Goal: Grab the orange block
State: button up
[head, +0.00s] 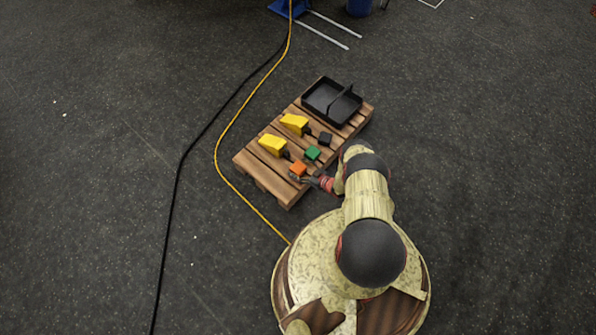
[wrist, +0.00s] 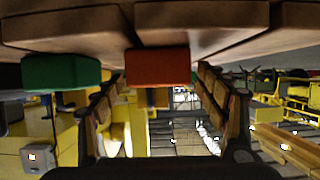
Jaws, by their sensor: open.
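The orange block (head: 298,168) sits on the wooden pallet (head: 247,165) near its lower edge. It also shows in the wrist view (wrist: 157,67), where the picture is upside down and the pallet slats (wrist: 190,22) fill the top. My gripper (head: 305,179) is open beside the block, on its lower right side in the head view. In the wrist view the fingers of my gripper (wrist: 162,82) stand apart, with the block centred in the gap between their tips. I cannot tell whether the fingers touch it.
A green block (head: 312,153) is close to the orange one, and a black block (head: 325,138) lies beyond it. Two yellow pieces (head: 272,145) (head: 295,123) and a black divided tray (head: 320,99) share the pallet. A yellow cable (head: 218,150) runs along the floor.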

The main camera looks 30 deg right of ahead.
jog(key=shift+w+a+f, duration=0.1)
jog(key=shift+w+f, duration=0.05)
jog(key=shift+w, duration=0.3)
jog(key=shift+c, duration=0.5)
jog(key=c, duration=1.3)
